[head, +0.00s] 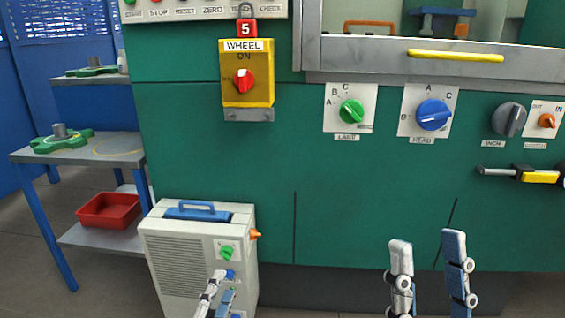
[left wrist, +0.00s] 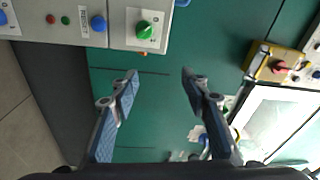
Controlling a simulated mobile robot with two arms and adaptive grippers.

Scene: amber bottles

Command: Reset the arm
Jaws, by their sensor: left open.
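My left gripper (head: 217,298) shows at the bottom edge of the head view, in front of the beige box unit. In the left wrist view my left gripper (left wrist: 158,78) has its two fingers wide apart with nothing between them. Its fingers point towards the green panel (left wrist: 145,100), below a green knob (left wrist: 144,29). My right gripper (head: 428,240) stands at the lower right of the head view, fingers up and apart, empty, in front of the green machine's lower panel (head: 350,230).
The beige unit (head: 185,250) with a blue handle stands on the floor at lower left. A grey side table (head: 110,150) holds a green part, with a red bin (head: 108,210) below. The machine carries a yellow WHEEL switch box (head: 247,90), green and blue knobs, and a yellow-handled lever (head: 535,175).

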